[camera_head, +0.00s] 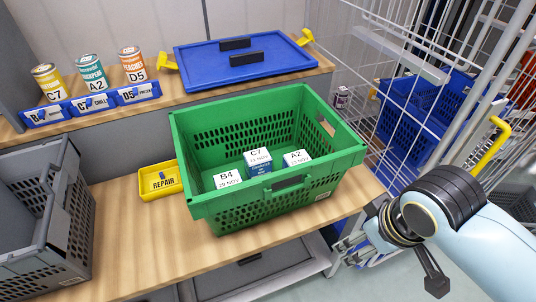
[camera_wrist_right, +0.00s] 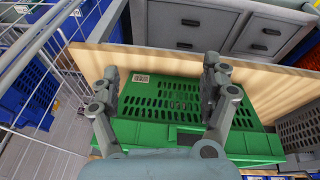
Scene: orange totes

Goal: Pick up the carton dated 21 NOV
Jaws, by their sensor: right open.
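A green crate (camera_head: 330,165) on the wooden bench holds three small cartons with white tops. The middle carton (camera_head: 258,160) is marked C7, and its small date seems to read 21 NOV. The B4 carton (camera_head: 228,179) is to its left and the A2 carton (camera_head: 297,158) to its right. My right gripper (camera_head: 362,243) is outside the crate, past its right front corner, partly hidden by its own wrist. In the right wrist view, its open, empty fingers (camera_wrist_right: 161,76) show against the crate's green wall (camera_wrist_right: 150,130); no cartons show there. My left gripper is not in view.
A yellow REPAIR tray (camera_head: 160,183) sits left of the crate. A grey crate (camera_head: 45,220) stands at the far left. A blue lid (camera_head: 215,76), labelled cans (camera_head: 91,75) and blue bins (camera_head: 90,105) are on the back ledge. A wire rack (camera_head: 420,60) rises at the right.

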